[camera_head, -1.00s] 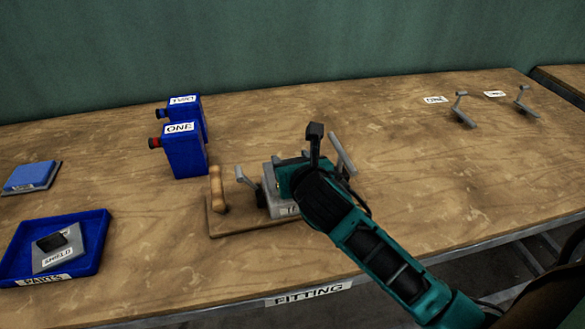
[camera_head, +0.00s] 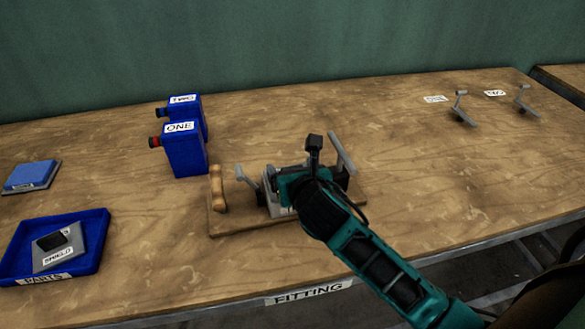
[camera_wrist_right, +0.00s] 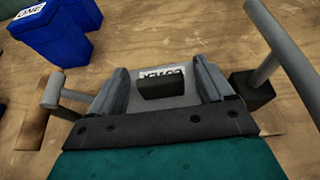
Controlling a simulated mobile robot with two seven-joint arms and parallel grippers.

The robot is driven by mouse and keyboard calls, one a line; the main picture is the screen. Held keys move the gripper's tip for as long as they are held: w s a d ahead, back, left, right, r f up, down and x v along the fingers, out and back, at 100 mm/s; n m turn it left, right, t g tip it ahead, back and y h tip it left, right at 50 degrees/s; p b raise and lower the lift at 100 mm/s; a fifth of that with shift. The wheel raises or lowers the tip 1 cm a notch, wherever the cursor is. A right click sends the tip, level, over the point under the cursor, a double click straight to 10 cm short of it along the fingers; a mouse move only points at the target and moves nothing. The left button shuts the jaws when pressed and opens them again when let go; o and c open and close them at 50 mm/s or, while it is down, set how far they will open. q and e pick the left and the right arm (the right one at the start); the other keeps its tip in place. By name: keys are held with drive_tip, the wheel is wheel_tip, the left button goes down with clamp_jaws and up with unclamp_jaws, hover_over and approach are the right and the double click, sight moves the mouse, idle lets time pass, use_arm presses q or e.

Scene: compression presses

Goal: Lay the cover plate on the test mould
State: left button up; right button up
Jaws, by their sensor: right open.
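The grey cover plate (camera_wrist_right: 188,98), with an upside-down COVER label and a black knob (camera_wrist_right: 163,89), lies between the fingers of my right gripper (camera_wrist_right: 163,92) in the right wrist view. The fingers are open, one on each side of the knob and apart from it. In the head view this gripper (camera_head: 285,185) is low over the grey test mould (camera_head: 272,208) and hides most of it. The cover plate is hidden there, so I cannot tell exactly how it sits on the mould. My left gripper is not in view.
The mould's wooden board (camera_head: 240,225) carries a wooden handle (camera_head: 217,188). Raised clamp levers stand left (camera_head: 250,184) and right (camera_head: 342,152) of my gripper. Blue ONE box (camera_head: 185,152) stands behind. A blue PARTS tray (camera_head: 95,240) holds the SHIELD plate (camera_head: 72,257). The right tabletop has free room.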

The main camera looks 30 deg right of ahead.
drive_tip(key=shift+s+r, duration=0.1)
drive_tip(key=shift+r, duration=0.1)
drive_tip(key=v, duration=1.2)
